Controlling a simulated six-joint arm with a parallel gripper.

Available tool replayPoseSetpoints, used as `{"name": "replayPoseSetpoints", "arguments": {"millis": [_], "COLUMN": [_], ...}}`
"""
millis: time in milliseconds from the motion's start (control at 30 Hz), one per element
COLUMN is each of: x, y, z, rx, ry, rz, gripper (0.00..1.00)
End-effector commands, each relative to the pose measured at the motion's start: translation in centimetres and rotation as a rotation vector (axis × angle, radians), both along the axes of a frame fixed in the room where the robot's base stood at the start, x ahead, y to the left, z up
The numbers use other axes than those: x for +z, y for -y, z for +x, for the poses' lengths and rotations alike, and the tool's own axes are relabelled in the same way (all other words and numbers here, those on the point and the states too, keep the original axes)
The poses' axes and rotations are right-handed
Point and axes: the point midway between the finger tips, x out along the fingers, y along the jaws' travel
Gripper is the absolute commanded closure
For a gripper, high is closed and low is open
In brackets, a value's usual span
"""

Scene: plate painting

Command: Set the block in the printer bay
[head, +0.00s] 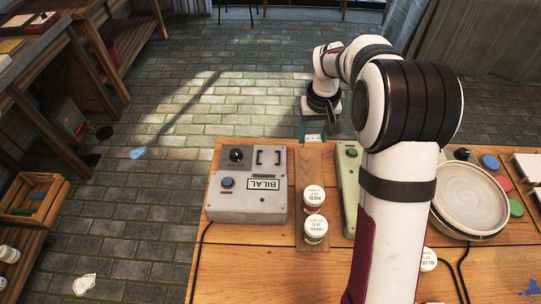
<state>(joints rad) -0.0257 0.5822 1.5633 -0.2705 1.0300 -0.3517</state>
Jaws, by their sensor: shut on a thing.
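My gripper (318,128) is at the far edge of the table, pointing down. It is shut on a small teal block (313,138) with pale marks on it, partly hidden by the jaws. A grey machine (240,200) labelled BILAL stands at the table's left, with a dark knob, a blue button and a dark bracket-like fitting on top. A pale green device (347,165) stands right of the wooden strip, partly hidden by my arm. I cannot tell for sure which part is the printer bay.
Two white-lidded jars, one labelled RED (313,195) and one green (315,230), stand on a wooden strip (312,165). A round plate (470,195) sits on a turntable at right, beside coloured discs (489,162). A blue jar (428,260) is partly behind my arm. The front left tabletop (250,265) is clear.

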Motion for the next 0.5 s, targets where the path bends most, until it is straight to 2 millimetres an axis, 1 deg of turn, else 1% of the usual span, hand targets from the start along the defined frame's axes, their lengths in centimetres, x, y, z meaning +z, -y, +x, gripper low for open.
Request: {"name": "replayPoseSetpoints", "arguments": {"millis": [67,133,167,300,400,500], "x": [-0.1,-0.9,-1.3,-4.0,-5.6,-6.7], "y": [-0.3,-1.4,-2.2,-6.4,-9.0,-10.6], "z": [0.1,0.4,0.6,1.9,2.7,3.2], "rx": [-0.068,-0.093,-0.095,-0.094,-0.095,-0.097], "ry": [0.004,0.004,0.004,0.004,0.005,0.005], "rz": [0.002,0.003,0.002,0.003,0.003,0.004], "gripper": [1.00,1.00,1.00,1.00,1.00,1.00]}}
